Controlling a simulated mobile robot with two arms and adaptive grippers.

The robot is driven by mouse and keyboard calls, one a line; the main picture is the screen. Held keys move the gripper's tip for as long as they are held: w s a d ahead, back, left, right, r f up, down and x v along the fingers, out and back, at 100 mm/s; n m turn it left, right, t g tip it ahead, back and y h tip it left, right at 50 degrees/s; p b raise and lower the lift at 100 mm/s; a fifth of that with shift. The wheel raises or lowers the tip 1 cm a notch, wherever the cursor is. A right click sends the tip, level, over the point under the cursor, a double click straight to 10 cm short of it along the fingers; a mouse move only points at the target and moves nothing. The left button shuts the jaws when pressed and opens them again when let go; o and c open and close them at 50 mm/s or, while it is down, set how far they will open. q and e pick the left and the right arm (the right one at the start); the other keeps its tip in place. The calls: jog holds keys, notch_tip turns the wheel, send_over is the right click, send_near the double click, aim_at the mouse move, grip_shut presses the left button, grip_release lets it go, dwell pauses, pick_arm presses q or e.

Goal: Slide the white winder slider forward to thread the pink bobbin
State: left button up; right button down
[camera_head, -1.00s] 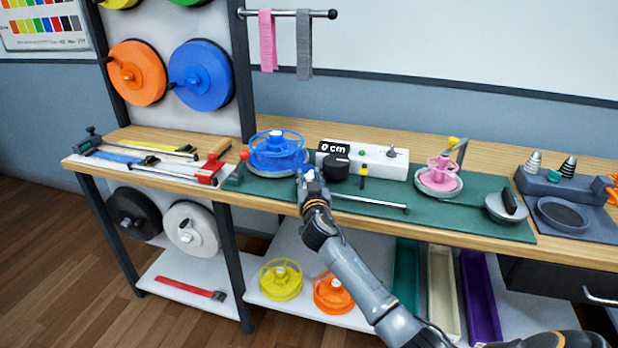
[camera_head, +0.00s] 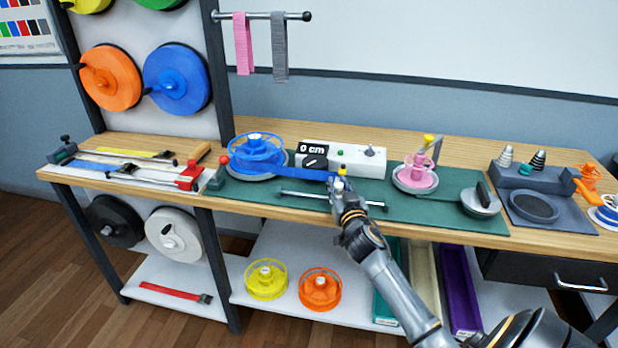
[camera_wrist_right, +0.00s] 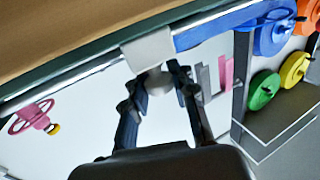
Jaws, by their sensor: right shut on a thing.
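My right gripper (camera_head: 340,184) is shut on the white winder slider, which it largely hides in the head view. In the right wrist view, the slider's white block (camera_wrist_right: 150,50) sits on the rail, and the gripper's fingers (camera_wrist_right: 160,82) close around a pale knob below it. A blue strap (camera_head: 312,174) runs straight from the blue spool (camera_head: 257,152) at the left to the slider. The pink bobbin (camera_head: 416,172) stands on its round base to the right of the gripper, apart from the slider. It also shows in the wrist view (camera_wrist_right: 31,119). My left gripper is not in view.
The white counter box (camera_head: 350,157) stands behind the rail (camera_head: 300,194). A grey round pad with a dark handle (camera_head: 481,202) lies at the mat's right. Rulers and a red clamp (camera_head: 192,176) lie at the left. Between the slider and the bobbin, the green mat (camera_head: 450,180) is clear.

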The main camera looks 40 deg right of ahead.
jog(key=s+d, duration=0.2)
jog(key=s+d+p, duration=0.1)
jog(key=s+d, duration=0.1)
jog(key=s, duration=0.1)
jog(key=s+d+p, duration=0.1)
jog(key=s+d, duration=0.1)
jog(key=shift+s+d+f, duration=0.2)
jog(key=shift+s, duration=0.2)
jog(key=shift+s+d+f, duration=0.1)
jog(key=shift+s+d, duration=0.05)
jog(key=c, duration=1.2)
grip_release()
jog(key=shift+s, duration=0.15)
jog(key=shift+o, duration=0.5)
jog(key=shift+s+d+r, duration=0.1)
jog(key=shift+r, duration=0.15)
jog(key=shift+s+a, duration=0.15)
jog(key=shift+a, duration=0.05)
jog(key=v, duration=1.1)
jog(key=shift+s, duration=0.3)
